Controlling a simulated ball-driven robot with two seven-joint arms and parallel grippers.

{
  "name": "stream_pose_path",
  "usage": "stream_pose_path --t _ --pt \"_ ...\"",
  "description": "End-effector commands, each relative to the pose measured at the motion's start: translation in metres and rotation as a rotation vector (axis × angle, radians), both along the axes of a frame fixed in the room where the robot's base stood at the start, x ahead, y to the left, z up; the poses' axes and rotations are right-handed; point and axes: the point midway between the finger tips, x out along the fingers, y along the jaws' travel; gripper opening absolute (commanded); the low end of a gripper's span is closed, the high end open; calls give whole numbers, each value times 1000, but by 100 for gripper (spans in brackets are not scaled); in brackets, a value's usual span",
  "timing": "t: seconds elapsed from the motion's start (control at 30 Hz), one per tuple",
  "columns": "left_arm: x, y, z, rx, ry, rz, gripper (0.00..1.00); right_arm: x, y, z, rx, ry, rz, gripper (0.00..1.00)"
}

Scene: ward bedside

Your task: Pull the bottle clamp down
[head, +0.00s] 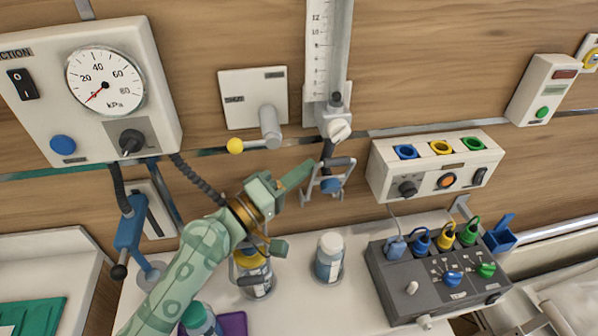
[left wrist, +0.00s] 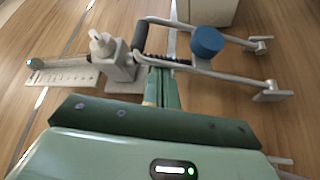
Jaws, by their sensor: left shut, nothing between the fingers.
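The bottle clamp (head: 331,186) hangs below the lower end of the upright scale rail (head: 327,60). It has grey wire arms and a blue knob. In the left wrist view the clamp's blue knob (left wrist: 207,40) and two bent arms lie just ahead of the fingers. My left gripper (head: 311,165) is shut and empty, its green fingers pointing up and right at the clamp's left side. In the left wrist view the fingertips (left wrist: 160,72) reach a dark ribbed bar of the clamp. I cannot tell whether they touch it. My right gripper is not in view.
Bottles stand below on the bedside surface: a white-capped one (head: 328,257) and one partly behind my left arm (head: 256,277). A wall box with coloured sockets (head: 435,165) is right of the clamp. A suction gauge panel (head: 95,90) is at the left.

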Motion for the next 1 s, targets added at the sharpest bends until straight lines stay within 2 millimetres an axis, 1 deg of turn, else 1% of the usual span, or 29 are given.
stream_pose_path --t 0.03,0.1,0.4,0.6,1.0 --pt "-4 -1 -9 5 -16 -2 0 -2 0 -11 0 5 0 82" --pt "-11 -2 -10 5 -15 -1 0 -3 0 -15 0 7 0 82" --pt "-30 -6 -17 3 -14 -1 0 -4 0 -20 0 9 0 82" --pt "-35 -7 -20 3 -14 0 0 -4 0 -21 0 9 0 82" --pt "-35 -7 -20 3 -14 0 0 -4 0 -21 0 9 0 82"
